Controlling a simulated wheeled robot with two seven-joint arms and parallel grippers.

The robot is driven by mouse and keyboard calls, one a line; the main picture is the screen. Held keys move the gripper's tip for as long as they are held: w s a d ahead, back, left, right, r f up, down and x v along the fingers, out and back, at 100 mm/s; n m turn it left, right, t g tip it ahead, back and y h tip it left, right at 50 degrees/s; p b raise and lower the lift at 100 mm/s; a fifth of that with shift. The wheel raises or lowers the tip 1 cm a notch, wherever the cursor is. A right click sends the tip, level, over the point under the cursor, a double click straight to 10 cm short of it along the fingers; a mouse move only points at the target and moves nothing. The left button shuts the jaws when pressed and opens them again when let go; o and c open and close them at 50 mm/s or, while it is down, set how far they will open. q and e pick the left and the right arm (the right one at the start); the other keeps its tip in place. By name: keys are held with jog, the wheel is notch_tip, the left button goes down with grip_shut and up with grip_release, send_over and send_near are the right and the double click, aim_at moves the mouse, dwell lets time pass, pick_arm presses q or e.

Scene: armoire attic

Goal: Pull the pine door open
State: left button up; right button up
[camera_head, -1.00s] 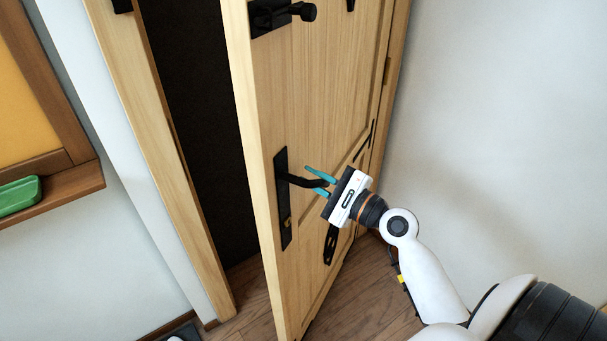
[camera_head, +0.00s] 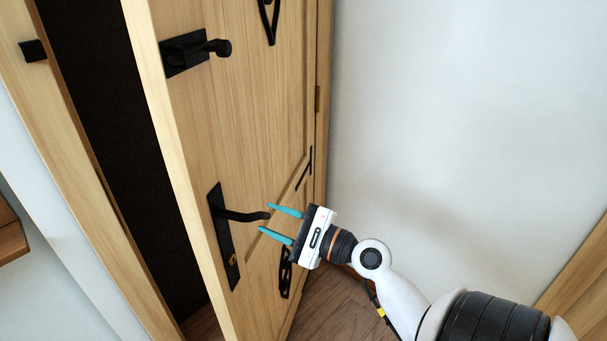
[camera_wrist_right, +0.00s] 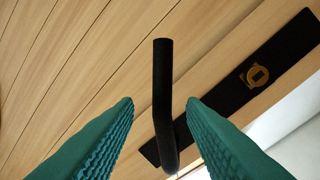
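The pine door (camera_head: 240,120) stands ajar, with a dark gap between its edge and the frame on the left. Its black lever handle (camera_head: 243,215) sits on a tall black plate. My right gripper (camera_head: 270,218) is open, its teal fingers apart just off the free end of the lever. In the right wrist view the lever (camera_wrist_right: 162,100) shows between the two teal fingers (camera_wrist_right: 160,115), touching neither as far as I can see. The plate with a brass keyhole (camera_wrist_right: 257,75) lies to the right there. My left gripper is not in view.
A black bolt (camera_head: 195,50) is mounted higher on the door. The door frame (camera_head: 80,150) is on the left. A white wall (camera_head: 450,110) is on the right, and brown wooden floor (camera_head: 340,305) shows below.

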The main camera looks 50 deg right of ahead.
jog(key=b+v, duration=0.2)
jog(key=v, duration=0.5)
jog(key=shift+s, duration=0.3)
